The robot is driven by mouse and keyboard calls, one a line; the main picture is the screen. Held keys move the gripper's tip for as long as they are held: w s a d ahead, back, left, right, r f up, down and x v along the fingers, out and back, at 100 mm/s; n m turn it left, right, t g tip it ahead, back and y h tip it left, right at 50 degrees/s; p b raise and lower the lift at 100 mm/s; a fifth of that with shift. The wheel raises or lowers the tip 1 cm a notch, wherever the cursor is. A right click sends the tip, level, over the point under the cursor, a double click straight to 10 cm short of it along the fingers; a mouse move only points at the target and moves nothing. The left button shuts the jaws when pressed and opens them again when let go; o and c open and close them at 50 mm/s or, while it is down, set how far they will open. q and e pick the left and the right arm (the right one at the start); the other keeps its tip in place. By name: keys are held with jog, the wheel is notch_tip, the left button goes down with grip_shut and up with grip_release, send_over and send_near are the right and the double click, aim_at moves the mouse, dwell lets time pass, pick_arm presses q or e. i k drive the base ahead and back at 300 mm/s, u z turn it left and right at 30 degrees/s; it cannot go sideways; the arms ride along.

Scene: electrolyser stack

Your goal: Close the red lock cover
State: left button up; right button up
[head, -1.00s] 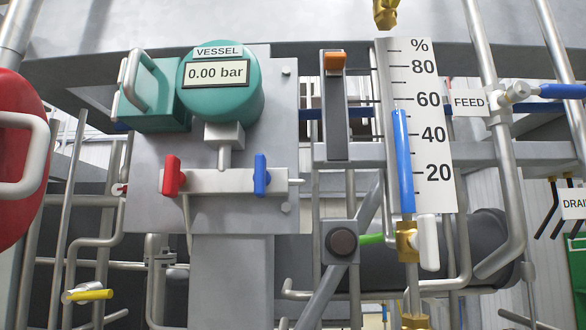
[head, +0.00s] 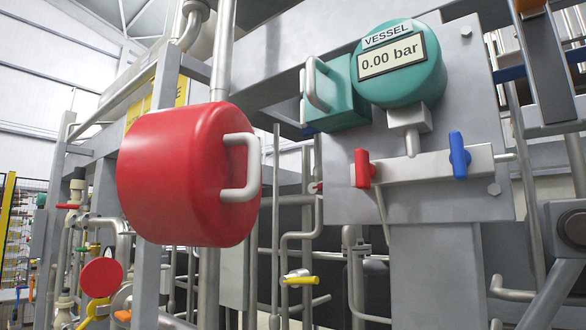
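The red lock cover (head: 175,175) is a rounded red drum in the left half of the head view. A light grey D-shaped handle (head: 253,167) stands upright on its right-hand face. The cover sits in front of a grey vertical post, with a pipe rising above it and another below it. What lies behind or inside the cover is hidden, and I cannot tell from this side whether it is open or shut. Neither of my grippers is in view.
A teal gauge reading 0.00 bar (head: 398,62) and a teal box with a handle (head: 335,92) are on a grey panel to the right. Below are a red lever (head: 363,168) and a blue lever (head: 459,155). A yellow-handled valve (head: 300,280) sits low between them and the cover.

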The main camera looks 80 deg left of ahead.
aim_at(192, 175)
jog(key=u, duration=2.9)
